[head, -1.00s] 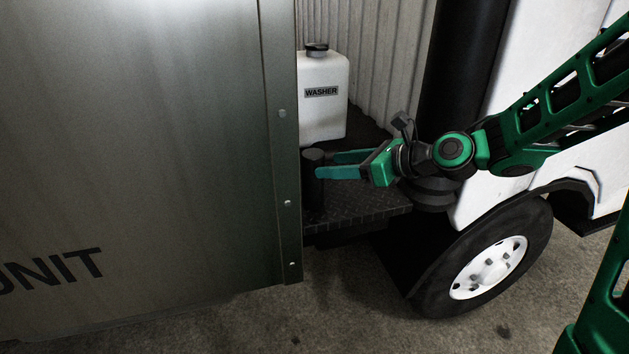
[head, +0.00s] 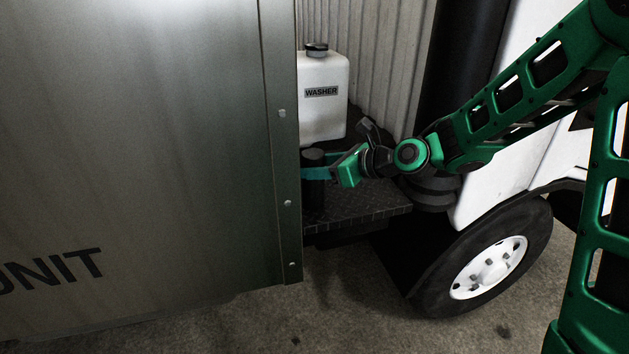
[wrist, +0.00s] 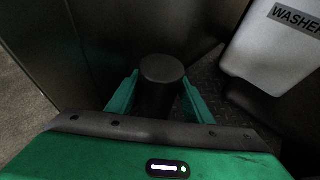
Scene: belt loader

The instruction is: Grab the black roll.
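The black roll (head: 314,158) stands upright on the dark tread-plate deck, partly hidden by the grey panel's edge in the head view. In the wrist view the black roll (wrist: 161,80) stands between the two green fingers of my gripper (wrist: 154,98). A dark gap shows between the roll and the right finger; the left finger is close to the roll's side. My gripper (head: 318,172) is open around the roll in the head view, its near finger crossing in front of it. The finger ends are partly hidden.
A white washer bottle (head: 322,95) stands behind the roll, and also shows at the upper right of the wrist view (wrist: 272,52). A large grey panel (head: 150,150) closes off the left. The tread-plate deck (head: 360,212) is bare right of the roll. A wheel (head: 490,268) is below right.

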